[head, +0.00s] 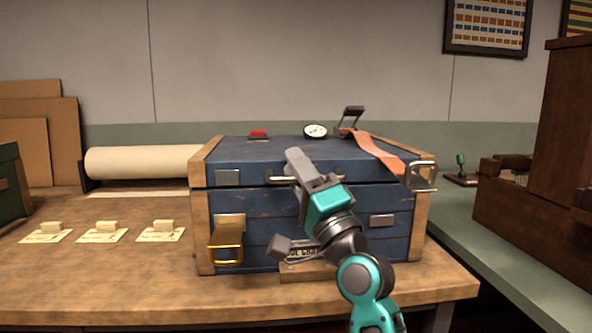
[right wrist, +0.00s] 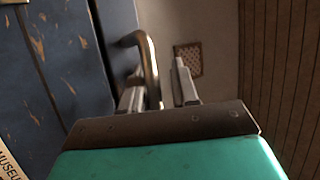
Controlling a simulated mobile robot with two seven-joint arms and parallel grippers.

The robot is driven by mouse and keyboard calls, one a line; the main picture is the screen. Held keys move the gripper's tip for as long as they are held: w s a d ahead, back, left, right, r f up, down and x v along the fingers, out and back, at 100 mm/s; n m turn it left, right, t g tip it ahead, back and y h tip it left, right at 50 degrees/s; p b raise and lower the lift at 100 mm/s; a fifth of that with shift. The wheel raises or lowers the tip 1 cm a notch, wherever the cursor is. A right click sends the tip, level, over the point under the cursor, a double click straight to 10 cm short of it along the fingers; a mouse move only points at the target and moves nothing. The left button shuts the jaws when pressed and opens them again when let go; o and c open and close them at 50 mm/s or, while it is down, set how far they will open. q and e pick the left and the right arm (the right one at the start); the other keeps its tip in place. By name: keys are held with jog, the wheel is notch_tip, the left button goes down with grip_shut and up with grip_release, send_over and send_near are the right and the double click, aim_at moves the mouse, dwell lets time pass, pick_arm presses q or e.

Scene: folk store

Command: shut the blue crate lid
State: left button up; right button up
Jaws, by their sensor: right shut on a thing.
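The blue crate (head: 260,225) has wooden corner edges and stands on the workbench. Its lid (head: 240,153) lies over the box, with a thin dark seam along the front; I cannot tell if it is fully down. My right gripper (head: 303,178) is at the lid's front edge, shut on the metal handle (head: 279,180). In the right wrist view, the bent handle (right wrist: 149,65) runs down between the fingers (right wrist: 158,92). My right arm hides part of the crate front and its label. My left gripper is out of view.
A brass latch (head: 227,242) hangs at the front left, and a silver latch (head: 421,177) sticks out at the right. An orange strap (head: 378,151) and a gauge (head: 315,131) are on the lid. Paper cards (head: 102,233) lie left; dark wooden furniture (head: 530,215) stands right.

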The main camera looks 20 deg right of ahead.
jog(key=shift+o, duration=0.7)
jog(key=shift+s+a+f, duration=0.15)
jog(key=shift+f, duration=0.45)
jog(key=shift+o, duration=0.9)
jog(key=shift+g, duration=0.3)
jog(key=shift+s+d+f, duration=0.2)
jog(key=shift+s+f, duration=0.05)
jog(key=shift+s, duration=0.1)
jog(key=v, duration=1.2)
jog(key=shift+r, duration=0.1)
